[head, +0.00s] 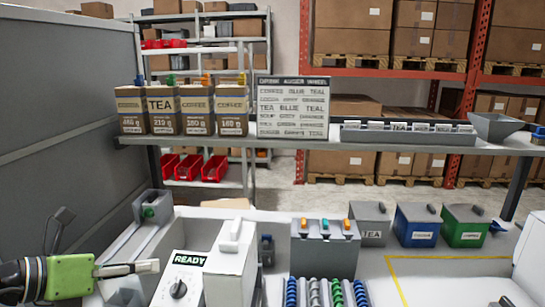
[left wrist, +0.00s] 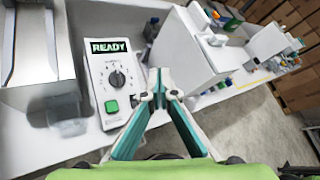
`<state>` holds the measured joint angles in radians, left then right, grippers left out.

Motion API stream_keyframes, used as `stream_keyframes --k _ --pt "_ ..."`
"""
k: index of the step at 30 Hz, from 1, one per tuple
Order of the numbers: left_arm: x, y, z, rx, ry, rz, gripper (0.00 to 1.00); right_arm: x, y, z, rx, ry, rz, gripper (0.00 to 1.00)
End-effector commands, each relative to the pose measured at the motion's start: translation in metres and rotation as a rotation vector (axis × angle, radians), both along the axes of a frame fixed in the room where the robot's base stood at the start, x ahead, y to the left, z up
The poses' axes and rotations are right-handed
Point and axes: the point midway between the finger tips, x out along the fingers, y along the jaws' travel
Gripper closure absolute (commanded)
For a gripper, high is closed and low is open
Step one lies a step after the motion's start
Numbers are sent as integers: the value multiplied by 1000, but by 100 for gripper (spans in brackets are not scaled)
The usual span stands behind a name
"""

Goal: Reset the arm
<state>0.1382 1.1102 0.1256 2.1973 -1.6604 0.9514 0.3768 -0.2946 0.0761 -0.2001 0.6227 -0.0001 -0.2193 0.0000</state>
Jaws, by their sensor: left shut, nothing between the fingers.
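My left gripper (head: 147,267) reaches in from the lower left in the head view, level and pointing right, with its fingers together and empty. In the left wrist view its two teal-edged fingers (left wrist: 159,78) meet at their tips. They are over the bench near a white control box (head: 185,280) with a lit READY display, a black knob and a green button. This control box also shows in the left wrist view (left wrist: 113,80). I cannot tell whether the fingers touch anything there. My right gripper is not seen.
A white box with a handle (head: 231,262) stands right of the control box. Grey (head: 370,224), blue (head: 416,225) and green (head: 464,226) lidded bins stand at the back right. A yellow-outlined area (head: 440,258) is clear. Bags and a sign (head: 293,107) stand on the shelf above.

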Motion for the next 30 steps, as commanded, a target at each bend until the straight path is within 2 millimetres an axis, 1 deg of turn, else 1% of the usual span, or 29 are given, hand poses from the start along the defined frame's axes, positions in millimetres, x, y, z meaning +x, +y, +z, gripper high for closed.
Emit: stream_keyframes --k 1,4,6,8,10,12,14,16,17,18,20,21,23,24,26,27,29,30 --pt "-3 -17 3 -86 -11 -25 100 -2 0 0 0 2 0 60" --pt "-10 -51 21 -308 -40 -64 100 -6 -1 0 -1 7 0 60" --pt "-15 -68 40 -507 -64 -68 100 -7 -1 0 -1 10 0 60" --pt "-17 -73 58 -681 -80 -50 100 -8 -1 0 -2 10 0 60" --pt "-16 -69 75 -882 -91 -3 100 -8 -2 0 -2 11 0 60" --pt "-12 -56 85 -1076 -95 72 100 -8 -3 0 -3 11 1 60" --pt "-7 -38 87 -1235 -90 158 100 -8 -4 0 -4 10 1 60" --pt "-1 -13 79 -1410 -75 281 100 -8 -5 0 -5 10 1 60" --pt "1 -2 72 -1478 -65 343 100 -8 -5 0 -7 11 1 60" --pt "4 14 59 -1567 -47 430 100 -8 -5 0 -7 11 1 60" --pt "6 36 34 -1687 -12 576 100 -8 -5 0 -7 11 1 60" --pt "5 49 13 -1758 17 680 100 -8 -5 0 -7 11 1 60" --pt "1 65 -25 -1848 72 850 100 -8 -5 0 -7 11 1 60" --pt "-5 73 -53 -1897 114 969 100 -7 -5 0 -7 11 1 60" --pt "-18 80 -96 -1952 188 1151 100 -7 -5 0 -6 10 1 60" --pt "-29 81 -126 -1973 243 1271 100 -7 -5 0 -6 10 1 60" --pt "-49 77 -167 -1988 329 1446 100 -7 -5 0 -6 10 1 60" --pt "-65 72 -192 -1985 390 1557 100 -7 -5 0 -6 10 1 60"
